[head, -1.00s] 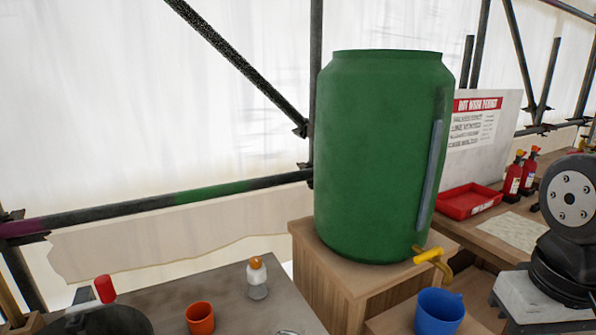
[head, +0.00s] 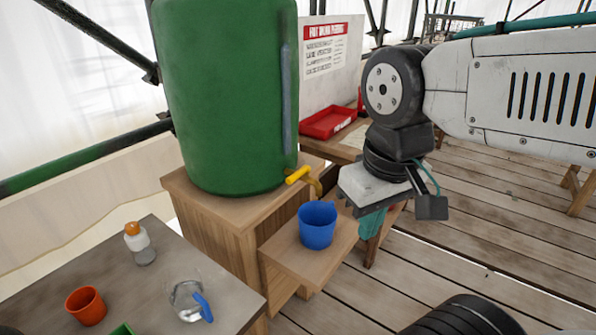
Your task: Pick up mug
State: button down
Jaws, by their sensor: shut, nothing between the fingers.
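A blue mug (head: 317,226) stands upright on a low wooden shelf (head: 285,262), below the yellow tap of a big green barrel. Its open top faces up. My gripper (head: 371,226) is to the right of the mug, apart from it in the picture, with its teal fingers pointing down. The fingers look shut and empty, seen small and partly edge-on. An orange cup (head: 86,306) stands on the grey table at the lower left.
The green barrel (head: 225,95) with its yellow tap (head: 298,175) stands on a wooden stand (head: 215,225) behind the mug. A clear jug (head: 187,299) and a white bottle with an orange cap (head: 138,242) are on the grey table (head: 150,318). A red tray (head: 330,122) lies behind. Plank floor is open at right.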

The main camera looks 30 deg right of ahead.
aim_at(317, 219)
jog(key=z, duration=0.3)
jog(key=k, duration=0.35)
jog(key=z, duration=0.65)
jog(key=i, duration=0.9)
jog(key=u, duration=0.05)
